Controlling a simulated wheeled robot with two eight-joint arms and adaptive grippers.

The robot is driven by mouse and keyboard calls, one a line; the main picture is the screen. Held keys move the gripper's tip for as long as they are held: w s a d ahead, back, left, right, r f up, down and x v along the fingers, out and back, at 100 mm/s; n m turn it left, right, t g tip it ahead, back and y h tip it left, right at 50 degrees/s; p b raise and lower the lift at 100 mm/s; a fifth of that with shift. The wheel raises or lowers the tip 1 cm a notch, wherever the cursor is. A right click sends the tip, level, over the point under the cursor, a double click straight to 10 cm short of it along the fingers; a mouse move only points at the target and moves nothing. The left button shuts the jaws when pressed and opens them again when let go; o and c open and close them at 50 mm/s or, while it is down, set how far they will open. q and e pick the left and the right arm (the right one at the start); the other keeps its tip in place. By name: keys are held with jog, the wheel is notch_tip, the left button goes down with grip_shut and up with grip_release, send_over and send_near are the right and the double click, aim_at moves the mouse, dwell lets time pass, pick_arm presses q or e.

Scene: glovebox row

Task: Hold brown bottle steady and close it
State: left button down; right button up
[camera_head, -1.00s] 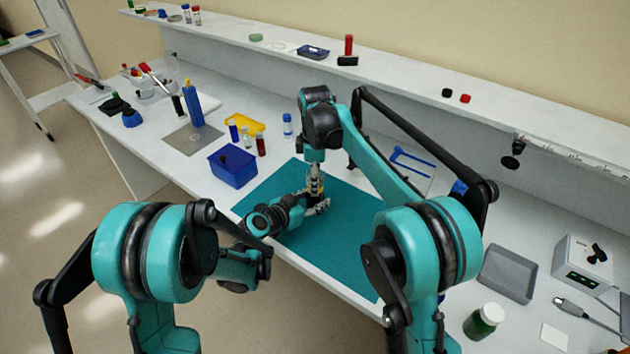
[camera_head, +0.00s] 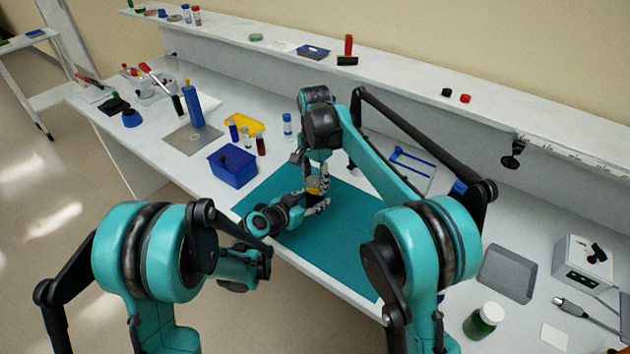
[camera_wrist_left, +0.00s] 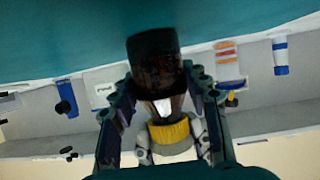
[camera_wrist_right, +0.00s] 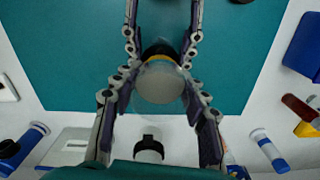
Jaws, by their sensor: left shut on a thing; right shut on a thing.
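The brown bottle (camera_wrist_left: 155,65) stands upright over the teal mat. It is dark, with a yellow band (camera_wrist_left: 170,132) at its top end. In the head view only a small yellow part (camera_head: 313,191) shows between the grippers. My left gripper (camera_head: 317,206) is shut around the bottle's body, its fingers on both sides in the left wrist view (camera_wrist_left: 158,92). My right gripper (camera_head: 314,181) comes from above and is shut on the cap. In the right wrist view the pale round cap top (camera_wrist_right: 160,82) sits between its fingers. The cap's seating on the neck is hidden.
A blue bin (camera_head: 233,168) stands left of the teal mat (camera_head: 345,250), with small vials and a yellow tray (camera_head: 250,124) behind it. A grey tray (camera_head: 508,273) and a green jar (camera_head: 484,321) are at the right. The mat's front part is clear.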

aim_at(315, 174)
jog(key=o, duration=1.3)
jog(key=shift+f, duration=0.1)
jog(key=shift+r, duration=2.3)
